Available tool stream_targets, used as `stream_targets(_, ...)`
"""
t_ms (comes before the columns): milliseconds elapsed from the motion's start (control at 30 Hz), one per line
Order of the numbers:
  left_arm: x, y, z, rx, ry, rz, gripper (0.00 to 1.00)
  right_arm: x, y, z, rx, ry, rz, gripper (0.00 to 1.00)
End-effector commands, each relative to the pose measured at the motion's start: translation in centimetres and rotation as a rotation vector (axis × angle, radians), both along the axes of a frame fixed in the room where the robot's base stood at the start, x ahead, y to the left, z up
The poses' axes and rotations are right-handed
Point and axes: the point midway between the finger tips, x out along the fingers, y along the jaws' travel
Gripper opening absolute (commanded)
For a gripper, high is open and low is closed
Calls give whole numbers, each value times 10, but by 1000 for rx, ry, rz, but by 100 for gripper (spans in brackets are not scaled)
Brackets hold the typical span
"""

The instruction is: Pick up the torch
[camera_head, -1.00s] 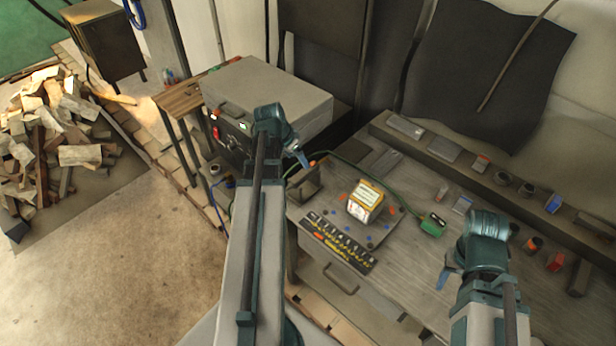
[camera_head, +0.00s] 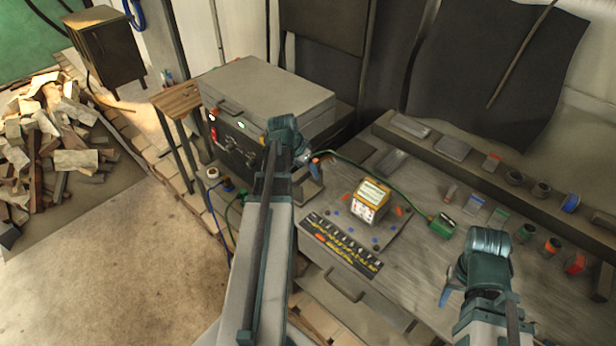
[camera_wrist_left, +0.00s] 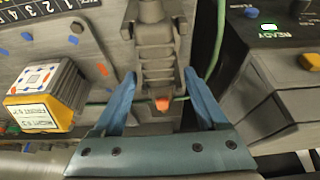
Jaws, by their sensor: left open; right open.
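A grey ribbed piece with an orange tip, which looks like the torch (camera_wrist_left: 158,62), lies between the spread blue fingers of my left gripper (camera_wrist_left: 160,98) in the left wrist view. I cannot tell whether the fingers touch it. In the head view, my left gripper (camera_head: 304,158) is at the workbench's left end, beside an orange-brown tip (camera_head: 316,161); the arm hides most of what is there. My right gripper (camera_head: 446,290) is open and empty over the front right of the bench.
A yellow-and-white box (camera_head: 370,200) stands on a plate with coloured dots. A green cable (camera_head: 372,187) runs to a green block (camera_head: 441,226). A large grey machine (camera_head: 265,95) stands at left. Cups and small items line the back shelf (camera_head: 480,168).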

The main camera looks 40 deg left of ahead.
Motion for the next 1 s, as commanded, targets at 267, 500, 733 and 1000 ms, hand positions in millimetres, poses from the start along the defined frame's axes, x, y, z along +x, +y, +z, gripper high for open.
stream_targets(267, 8, -1, -20, 0, 0, 0, 75, 0, 0, -20, 0, 0, 0, 50)
stream_targets(500, 8, -1, -19, 0, 0, 0, 59, 0, 0, -19, 0, 0, 0, 50)
stream_targets(733, 8, -1, -19, 0, 0, 0, 17, 0, 0, -19, 0, 0, 0, 50)
stream_targets(1000, 8, -1, -19, 0, 0, 0, 0, 0, 0, -19, 0, 0, 0, 50)
